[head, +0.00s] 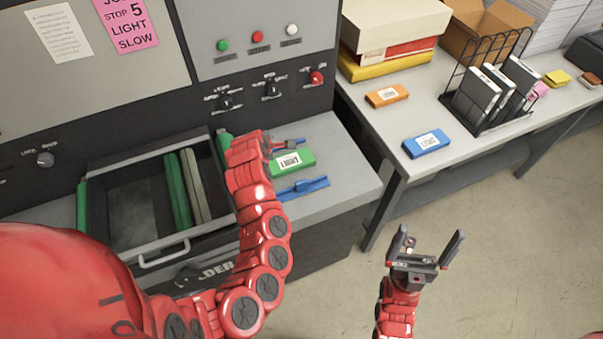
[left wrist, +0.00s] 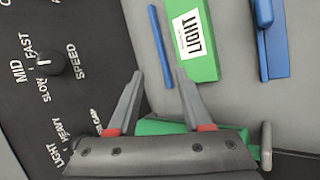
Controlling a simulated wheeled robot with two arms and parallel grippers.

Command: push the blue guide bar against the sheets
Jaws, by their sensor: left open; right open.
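The blue guide bar (head: 303,187), with a raised grip, lies on the grey machine top near its front edge. In the left wrist view it (left wrist: 275,50) stands at the upper right. A green pack labelled LIGHT (head: 292,162) lies beside it, with a narrow gap between; I cannot tell separate sheets. A thin blue strip (left wrist: 160,45) runs along the pack's other side. My left gripper (left wrist: 160,74) is open and empty, its tips near that strip and apart from the guide bar. In the head view my arm mostly hides it. My right gripper (head: 432,240) is open and empty above the floor.
An open drawer (head: 165,258) with green and grey pieces is left of the machine top. The control panel (head: 262,100) with knobs rises behind. A side table (head: 385,125) at right holds boxes, an orange block and a blue block (head: 427,144). Floor at right is clear.

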